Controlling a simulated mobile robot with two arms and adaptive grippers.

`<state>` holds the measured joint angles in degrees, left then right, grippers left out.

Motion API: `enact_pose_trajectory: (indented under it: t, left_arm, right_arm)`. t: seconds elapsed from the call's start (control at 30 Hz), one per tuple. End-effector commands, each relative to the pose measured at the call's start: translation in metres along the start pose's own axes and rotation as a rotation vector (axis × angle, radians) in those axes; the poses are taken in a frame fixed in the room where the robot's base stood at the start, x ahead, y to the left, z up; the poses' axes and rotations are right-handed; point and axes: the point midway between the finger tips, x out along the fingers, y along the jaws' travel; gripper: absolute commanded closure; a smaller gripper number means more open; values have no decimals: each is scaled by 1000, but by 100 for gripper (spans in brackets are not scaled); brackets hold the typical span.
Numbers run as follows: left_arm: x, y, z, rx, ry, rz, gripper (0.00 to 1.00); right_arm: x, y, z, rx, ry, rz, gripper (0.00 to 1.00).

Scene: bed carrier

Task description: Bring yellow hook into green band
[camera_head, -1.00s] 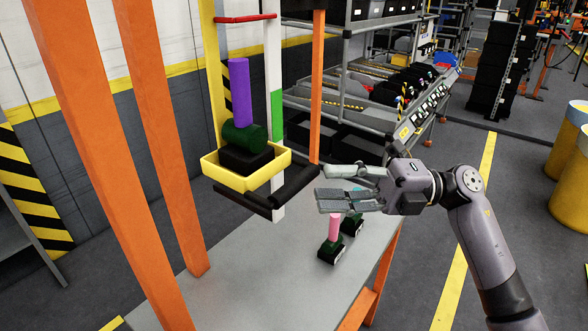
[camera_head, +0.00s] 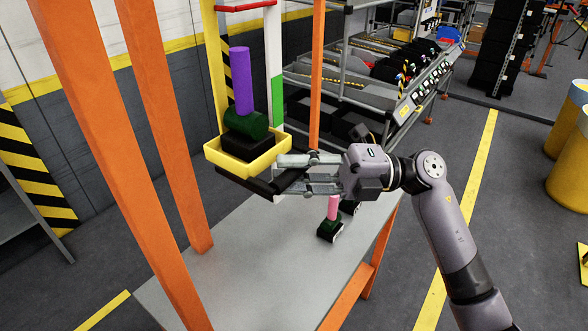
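The green band (camera_head: 278,102) is a painted stretch on the white upright post, right of the hanging carrier. A yellow tray (camera_head: 270,163) hangs beside the post, below a yellow vertical bar (camera_head: 213,60); I cannot tell which yellow part is the hook. The tray holds a black block with a dark green cylinder (camera_head: 246,123) and a purple rod (camera_head: 241,80) on top. A black handle bar (camera_head: 262,186) juts out below the tray. My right gripper (camera_head: 289,175) is at the handle's right end, fingers apart with the bar between them; contact is unclear. My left gripper is not in view.
Orange posts (camera_head: 165,130) stand at the left and an orange post (camera_head: 316,70) behind the carrier. A shelf rack (camera_head: 400,75) is at the back.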

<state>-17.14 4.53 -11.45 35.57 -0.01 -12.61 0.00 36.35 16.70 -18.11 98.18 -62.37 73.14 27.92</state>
Motion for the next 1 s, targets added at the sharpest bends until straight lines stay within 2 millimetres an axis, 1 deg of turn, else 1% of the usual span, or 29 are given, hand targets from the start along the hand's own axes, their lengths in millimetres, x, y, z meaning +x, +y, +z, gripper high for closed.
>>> enact_pose_trajectory:
  t: [0.03, 0.33, 0.87, 1.0]
  left_arm:
    - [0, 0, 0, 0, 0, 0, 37]
    - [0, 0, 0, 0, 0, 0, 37]
    - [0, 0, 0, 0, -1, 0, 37]
    - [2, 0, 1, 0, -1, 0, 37]
  right_arm:
    - [0, 0, 0, 0, 0, 0, 80]
    - [0, 0, 0, 0, 0, 0, 100]
    - [0, 0, 0, 2, 0, 1, 100]
    - [-1, -3, 0, 2, 0, 1, 100]
